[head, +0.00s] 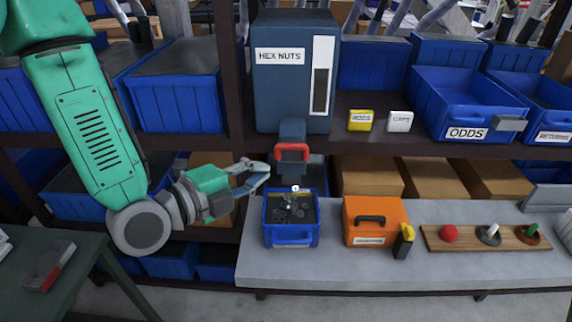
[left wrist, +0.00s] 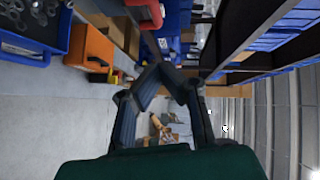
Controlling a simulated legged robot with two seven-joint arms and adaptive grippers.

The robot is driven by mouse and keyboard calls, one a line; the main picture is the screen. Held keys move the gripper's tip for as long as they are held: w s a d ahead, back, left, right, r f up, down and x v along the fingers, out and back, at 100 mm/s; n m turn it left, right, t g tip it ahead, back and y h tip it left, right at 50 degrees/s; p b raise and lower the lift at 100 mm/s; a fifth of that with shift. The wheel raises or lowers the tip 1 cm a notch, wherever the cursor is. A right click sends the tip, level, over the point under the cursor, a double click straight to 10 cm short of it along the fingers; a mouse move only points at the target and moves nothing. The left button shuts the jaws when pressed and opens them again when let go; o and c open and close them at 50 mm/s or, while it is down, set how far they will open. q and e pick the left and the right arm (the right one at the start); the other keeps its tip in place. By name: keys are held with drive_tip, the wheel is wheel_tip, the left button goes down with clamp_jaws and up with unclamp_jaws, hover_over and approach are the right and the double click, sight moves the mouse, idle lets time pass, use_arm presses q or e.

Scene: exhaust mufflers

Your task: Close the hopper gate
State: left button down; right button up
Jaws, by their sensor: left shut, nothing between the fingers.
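The blue-grey hopper (head: 283,95) labelled HEX NUTS stands on the shelf, with a window on its front. Its gate has a red handle (head: 292,147) at the chute below; the red handle also shows at the top of the left wrist view (left wrist: 150,12). A small pale piece (head: 295,188) is in the air between the chute and the blue bin (head: 291,240), which holds dark nuts. My left gripper (head: 266,168) is shut and empty, just left of the red handle and apart from it. My right gripper is not in view.
An orange case (head: 374,218) and a wooden board with knobs (head: 485,238) stand on the grey bench (head: 400,270), right of the bin. Blue crates (head: 178,100) fill the shelves. A dark shelf post (head: 228,90) is close behind my left arm.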

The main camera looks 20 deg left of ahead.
sight(285, 144)
use_arm(q)
drive_tip(key=b+x, duration=0.1)
drive_tip(key=x, duration=0.2)
drive_tip(key=a+b+x, duration=0.1)
drive_tip(key=b+x, duration=0.1)
drive_tip(key=w+b+x, duration=0.1)
drive_tip(key=b+x, duration=0.1)
drive_tip(key=x, duration=0.1)
drive_tip(key=shift+w+a+f, duration=0.1)
drive_tip(key=shift+w+a, duration=0.15)
drive_tip(key=shift+w+a+f, duration=0.15)
drive_tip(key=shift+w+a, duration=0.15)
drive_tip(key=shift+w, duration=0.05)
drive_tip(key=w, duration=0.2)
drive_tip(key=shift+w+a, duration=0.3)
drive_tip(key=shift+w, duration=0.05)
